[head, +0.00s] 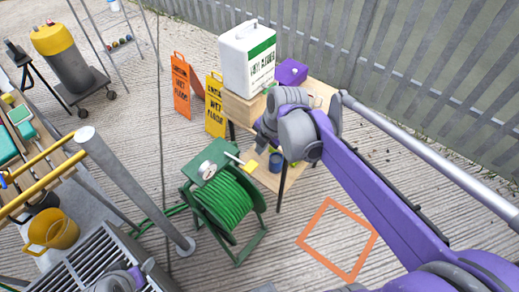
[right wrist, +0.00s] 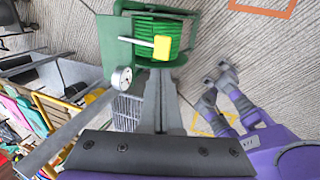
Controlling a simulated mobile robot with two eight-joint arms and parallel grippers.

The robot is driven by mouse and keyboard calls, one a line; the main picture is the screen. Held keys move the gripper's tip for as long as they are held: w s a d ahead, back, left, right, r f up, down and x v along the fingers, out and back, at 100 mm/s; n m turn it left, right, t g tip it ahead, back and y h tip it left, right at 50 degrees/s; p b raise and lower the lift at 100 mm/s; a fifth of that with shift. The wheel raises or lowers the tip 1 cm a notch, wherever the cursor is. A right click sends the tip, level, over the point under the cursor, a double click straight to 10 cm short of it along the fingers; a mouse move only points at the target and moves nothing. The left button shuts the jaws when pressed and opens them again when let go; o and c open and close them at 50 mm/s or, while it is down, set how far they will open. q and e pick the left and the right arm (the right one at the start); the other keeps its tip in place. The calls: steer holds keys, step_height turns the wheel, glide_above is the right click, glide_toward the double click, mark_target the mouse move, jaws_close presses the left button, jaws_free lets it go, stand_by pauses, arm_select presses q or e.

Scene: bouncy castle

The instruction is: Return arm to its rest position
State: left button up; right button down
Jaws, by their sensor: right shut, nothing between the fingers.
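My right arm, purple and grey, reaches in from the lower right of the head view, bent at a grey joint. Its gripper (head: 264,142) is by the wooden stand, partly hidden by its own wrist. In the right wrist view its two dark fingers (right wrist: 162,100) lie together with nothing between them, pointing towards the green hose reel. A grey and purple part of my left arm shows at the bottom left edge of the head view; its fingers cannot be made out there.
Wet-floor signs (head: 215,105) stand behind. Floor around the orange square (head: 312,252) is clear.

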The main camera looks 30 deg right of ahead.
stand_by(0.5)
steer(key=s+a+f+m+t, duration=0.1)
steer(key=s+a+f+m, duration=0.1)
steer(key=s+m, duration=0.5)
steer(key=s+a+f+m+t+h, duration=0.1)
steer(key=s+a+f+m, duration=0.2)
steer(key=s+m, duration=0.4)
steer(key=m, duration=0.8)
steer(key=shift+a, duration=0.3)
